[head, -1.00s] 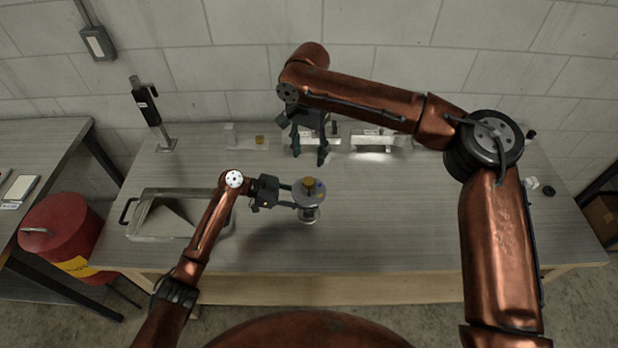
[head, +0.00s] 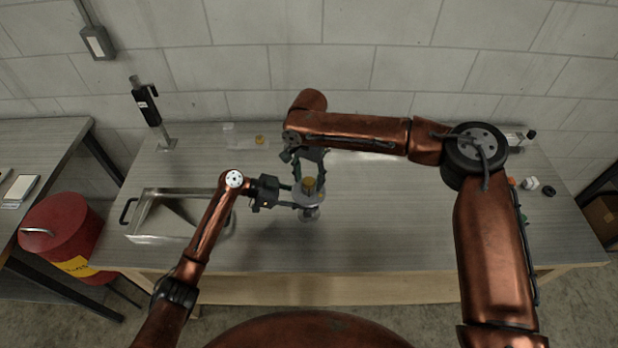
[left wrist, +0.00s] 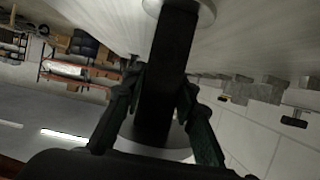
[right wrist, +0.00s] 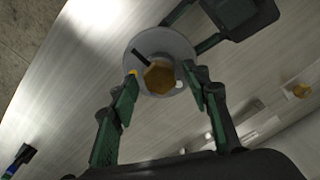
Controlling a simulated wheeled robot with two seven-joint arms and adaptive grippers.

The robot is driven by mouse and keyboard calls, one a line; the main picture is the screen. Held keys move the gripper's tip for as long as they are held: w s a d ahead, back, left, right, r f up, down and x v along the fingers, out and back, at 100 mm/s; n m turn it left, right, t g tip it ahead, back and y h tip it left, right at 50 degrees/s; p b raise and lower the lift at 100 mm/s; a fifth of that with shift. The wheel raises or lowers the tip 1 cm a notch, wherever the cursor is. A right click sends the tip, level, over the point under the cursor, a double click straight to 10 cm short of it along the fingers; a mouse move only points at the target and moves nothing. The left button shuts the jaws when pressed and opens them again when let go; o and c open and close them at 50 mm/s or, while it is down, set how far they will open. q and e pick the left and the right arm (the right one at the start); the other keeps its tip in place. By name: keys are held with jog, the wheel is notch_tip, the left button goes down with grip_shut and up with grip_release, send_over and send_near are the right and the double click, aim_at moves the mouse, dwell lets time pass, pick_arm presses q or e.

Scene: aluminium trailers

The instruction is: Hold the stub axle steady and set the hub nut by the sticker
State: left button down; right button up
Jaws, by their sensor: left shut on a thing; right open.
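The stub axle (head: 309,215) stands upright on the table, a grey hub disc on top and a brass hub nut (head: 310,184) at its middle. My left gripper (head: 297,200) is shut on the axle from the left; the left wrist view shows its fingers on both sides of a dark post (left wrist: 166,75). My right gripper (right wrist: 164,84) is open from above, its fingers apart on either side of the nut (right wrist: 160,77), with gaps showing. A black mark, a small yellow mark and a white dot show on the disc (right wrist: 170,40). I cannot tell which is the sticker.
A metal tray (head: 146,215) lies at the left of the table. Another brass piece (head: 260,139) sits on a clear holder at the back. A black-handled post (head: 147,105) stands at the back left. Small parts (head: 530,184) lie at the right, near my right arm. The front strip is clear.

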jog(key=shift+c, duration=0.2)
jog(key=c, duration=1.1)
jog(key=shift+n, duration=0.4)
jog(key=n, duration=0.4)
jog(key=shift+n, duration=0.3)
jog(key=n, duration=1.2)
jog(key=shift+d+n, duration=0.1)
jog(key=shift+n, duration=0.2)
jog(key=n, duration=0.5)
jog(key=shift+w+d+n, duration=0.1)
jog(key=shift+n, duration=0.2)
